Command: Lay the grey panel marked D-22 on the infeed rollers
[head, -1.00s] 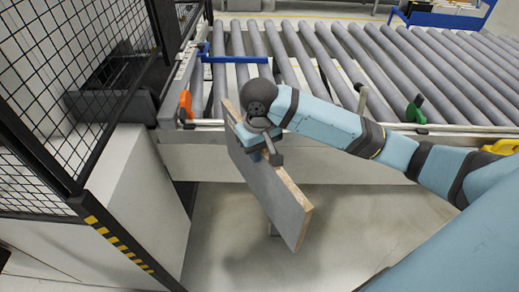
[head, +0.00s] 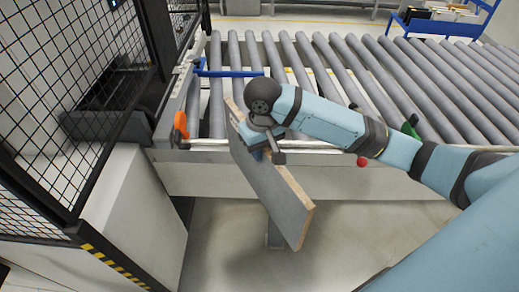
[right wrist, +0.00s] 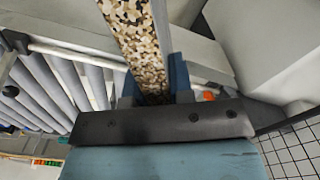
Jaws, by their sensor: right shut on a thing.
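A grey panel (head: 272,194) with a bare chipboard edge hangs tilted in front of the roller table; no D-22 mark is readable on it. My right gripper (head: 262,143) is shut on the panel near its upper left part. In the right wrist view the panel's speckled chipboard edge (right wrist: 136,45) runs up between the two fingers of the right gripper (right wrist: 152,92). The infeed rollers (head: 310,70) lie behind and above the panel, and the panel is apart from their tops. My left gripper is in no view.
A blue bar (head: 230,74) crosses the rollers at the left end. An orange handle (head: 181,125), a green handle (head: 411,126) and a red knob (head: 362,161) sit along the front rail. A black mesh guard (head: 60,80) stands at left. The rollers are otherwise bare.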

